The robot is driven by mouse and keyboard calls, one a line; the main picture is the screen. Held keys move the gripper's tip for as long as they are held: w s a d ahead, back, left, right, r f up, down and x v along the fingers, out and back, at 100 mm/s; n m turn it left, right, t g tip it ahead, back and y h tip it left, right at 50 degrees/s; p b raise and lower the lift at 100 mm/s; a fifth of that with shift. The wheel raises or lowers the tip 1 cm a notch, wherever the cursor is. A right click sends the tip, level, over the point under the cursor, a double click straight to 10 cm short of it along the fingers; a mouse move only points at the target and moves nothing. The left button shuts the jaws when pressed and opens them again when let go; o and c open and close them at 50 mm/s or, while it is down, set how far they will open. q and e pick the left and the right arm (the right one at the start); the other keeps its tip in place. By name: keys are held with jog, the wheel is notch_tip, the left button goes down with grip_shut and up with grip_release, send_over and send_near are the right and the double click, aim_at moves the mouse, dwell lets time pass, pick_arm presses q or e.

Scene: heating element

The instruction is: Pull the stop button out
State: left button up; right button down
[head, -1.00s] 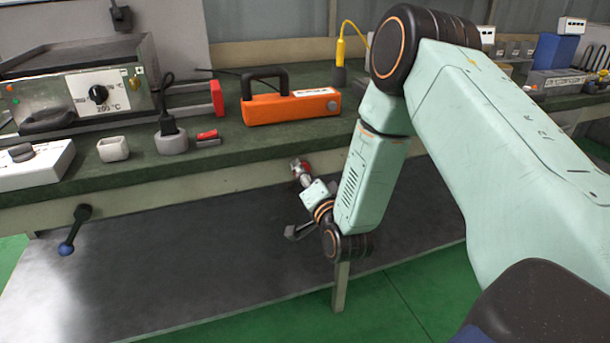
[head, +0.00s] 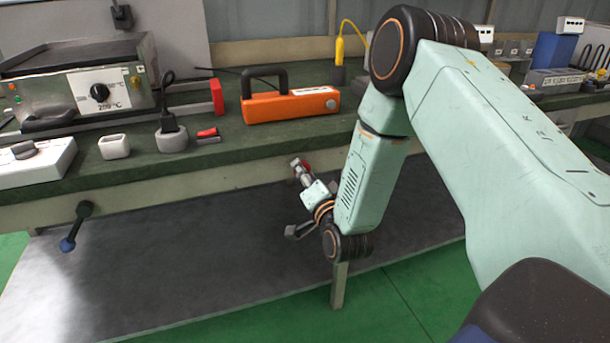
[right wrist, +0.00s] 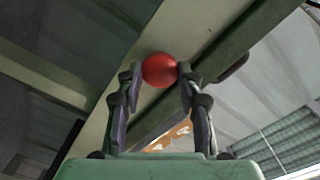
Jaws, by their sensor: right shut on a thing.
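The stop button (right wrist: 159,70) is a round red knob on the pale front beam of the bench. In the right wrist view it sits between the two fingertips of my right gripper (right wrist: 160,73), which touch it from both sides. In the head view a bit of the red button (head: 307,168) shows beside the fingers of the right gripper (head: 301,166), just below the bench top. How far the button stands out from the beam is hidden. My left gripper is not in view.
The green bench top (head: 240,145) above carries an orange case (head: 290,106), a heater box with a dial (head: 98,93), and a small red-and-black switch (head: 207,134). A grey lower shelf (head: 190,250) is clear.

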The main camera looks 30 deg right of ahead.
jog(key=shift+s+f, duration=0.15)
jog(key=c, duration=1.2)
grip_release()
jog(key=shift+s, duration=0.1)
jog(key=shift+o, duration=1.3)
jog(key=shift+r, duration=0.2)
jog(key=shift+o, duration=0.5)
jog(key=shift+f, duration=0.1)
jog(key=v, duration=1.1)
jog(key=shift+s, duration=0.35)
jog(key=shift+a, duration=0.1)
